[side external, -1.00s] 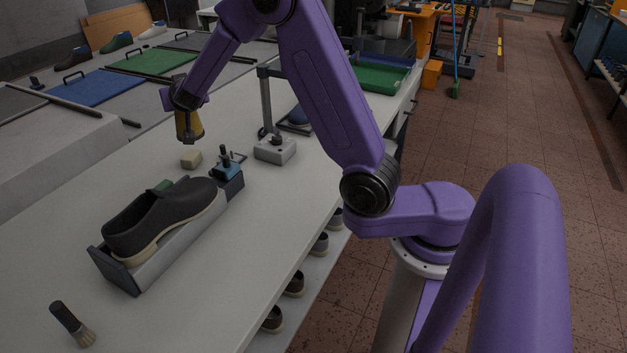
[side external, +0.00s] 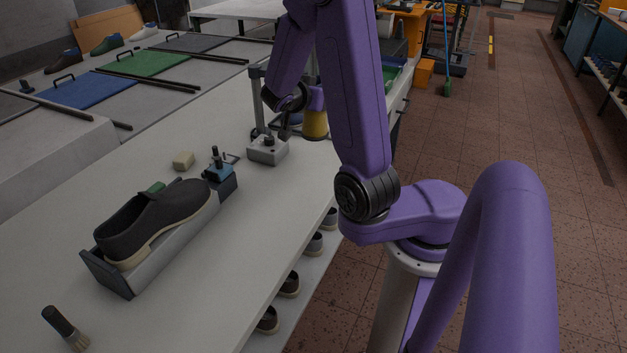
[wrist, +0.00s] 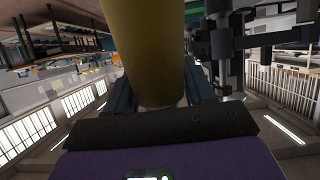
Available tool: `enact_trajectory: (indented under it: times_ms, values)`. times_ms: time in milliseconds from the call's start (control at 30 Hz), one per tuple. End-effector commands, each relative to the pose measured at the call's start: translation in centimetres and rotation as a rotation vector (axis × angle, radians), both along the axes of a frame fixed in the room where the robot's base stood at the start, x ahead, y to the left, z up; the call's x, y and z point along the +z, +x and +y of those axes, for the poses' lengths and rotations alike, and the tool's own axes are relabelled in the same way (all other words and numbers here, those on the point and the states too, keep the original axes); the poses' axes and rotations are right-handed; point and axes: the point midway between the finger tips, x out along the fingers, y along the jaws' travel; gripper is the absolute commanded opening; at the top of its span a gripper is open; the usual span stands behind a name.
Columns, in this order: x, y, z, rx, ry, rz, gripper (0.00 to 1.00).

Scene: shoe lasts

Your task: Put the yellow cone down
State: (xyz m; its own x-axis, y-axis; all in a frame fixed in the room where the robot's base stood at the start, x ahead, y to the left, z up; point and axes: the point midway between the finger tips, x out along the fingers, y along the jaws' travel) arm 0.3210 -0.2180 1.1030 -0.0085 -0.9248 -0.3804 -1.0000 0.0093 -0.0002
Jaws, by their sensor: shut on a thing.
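The yellow cone (side external: 315,124) is held by my gripper (side external: 314,108) in the side external view. It hangs below the gripper, to the right of the grey stand. Part of the gripper is hidden behind my arm. Whether the cone's lower end touches the table I cannot tell. In the wrist view the cone (wrist: 148,50) fills the upper middle, between the fingers, and its far end is out of frame.
A grey stand (side external: 267,149) with an upright post is left of the cone. A dark shoe (side external: 155,222) sits on a holder in front. A beige block (side external: 184,160) and a brush (side external: 66,328) lie on the white table (side external: 225,275). The table's middle front is clear.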

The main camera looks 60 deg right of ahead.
Motion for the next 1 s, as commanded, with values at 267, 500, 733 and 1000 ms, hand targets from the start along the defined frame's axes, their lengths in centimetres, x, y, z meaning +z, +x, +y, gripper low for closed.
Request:
enact_trajectory:
  times_ms: [267, 500, 733, 1000]
  values:
    - [-3.6, 0.2, 0.1, 0.008, 0.003, 0.006, 0.16]
    - [-5.9, 0.3, 0.1, 0.009, 0.002, 0.003, 0.16]
    - [-8.1, 0.3, 0.1, 0.01, 0.002, 0.007, 0.16]
    - [-10.6, 0.3, 0.0, 0.009, 0.001, 0.003, 0.16]
